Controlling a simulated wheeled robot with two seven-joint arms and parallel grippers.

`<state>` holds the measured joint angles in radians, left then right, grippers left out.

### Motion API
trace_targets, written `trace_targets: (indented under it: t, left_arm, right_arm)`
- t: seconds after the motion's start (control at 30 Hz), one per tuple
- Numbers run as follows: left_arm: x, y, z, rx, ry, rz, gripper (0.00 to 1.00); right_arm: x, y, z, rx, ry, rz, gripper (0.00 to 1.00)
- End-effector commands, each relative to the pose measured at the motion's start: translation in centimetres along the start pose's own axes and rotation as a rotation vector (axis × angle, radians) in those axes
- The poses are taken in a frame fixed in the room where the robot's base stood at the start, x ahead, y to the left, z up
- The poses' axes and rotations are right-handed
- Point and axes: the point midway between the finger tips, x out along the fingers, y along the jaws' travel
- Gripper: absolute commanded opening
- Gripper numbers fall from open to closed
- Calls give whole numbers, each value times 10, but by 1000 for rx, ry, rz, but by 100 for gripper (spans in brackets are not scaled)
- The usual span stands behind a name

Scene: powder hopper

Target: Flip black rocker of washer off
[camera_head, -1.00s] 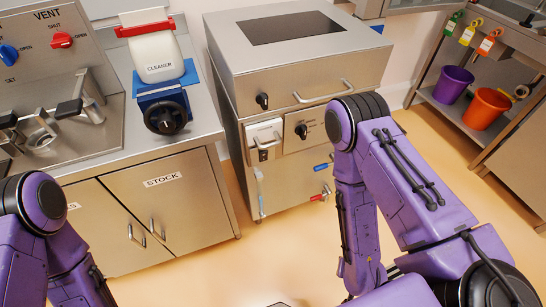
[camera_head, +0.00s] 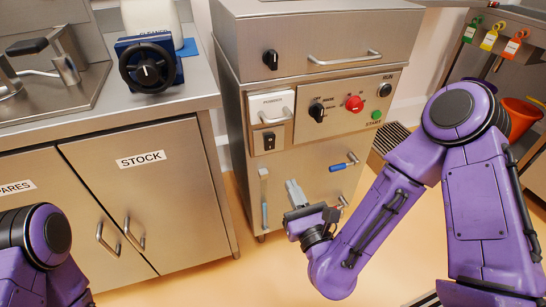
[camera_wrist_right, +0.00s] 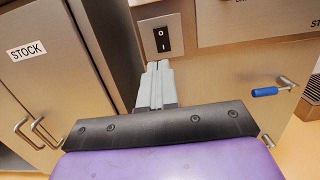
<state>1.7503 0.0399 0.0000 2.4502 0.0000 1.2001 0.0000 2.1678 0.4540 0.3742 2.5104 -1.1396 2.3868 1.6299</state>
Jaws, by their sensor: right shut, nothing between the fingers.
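The washer (camera_head: 340,160) is the steel cabinet in the middle of the head view. Its black rocker (camera_head: 269,140) sits on a small plate below a white handled drawer, left of the knobs. In the right wrist view the rocker (camera_wrist_right: 161,39) shows its two marks, just beyond my fingertips. My right gripper (camera_head: 291,184) is shut and empty, below and slightly right of the rocker, apart from it. In the right wrist view the gripper (camera_wrist_right: 154,66) points up toward the rocker. My left arm shows at the lower left; its gripper is out of view.
A blue-handled valve (camera_head: 344,165) sticks out right of my right gripper, and a vertical gauge tube (camera_head: 264,195) stands to its left. The washer front also has a black knob (camera_head: 317,112), a red knob (camera_head: 354,103) and a green button (camera_head: 376,115). The STOCK cupboard (camera_head: 150,210) stands left.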

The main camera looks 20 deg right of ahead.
Motion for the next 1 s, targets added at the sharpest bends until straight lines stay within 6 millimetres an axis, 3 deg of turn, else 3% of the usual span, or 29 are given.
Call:
trace_targets:
  t: [0.27, 0.7, 1.0]
  left_arm:
    - [-2, 0, -1, 0, 0, 0, 43]
    - [-14, -1, -6, 0, 0, 0, 43]
    - [-14, -1, -6, 0, 0, 0, 43]
  right_arm:
    - [12, 0, 1, -7, -1, -1, 0]
    - [104, -1, 1, -9, 3, -2, 0]
    - [138, 0, -1, -8, 5, 2, 0]
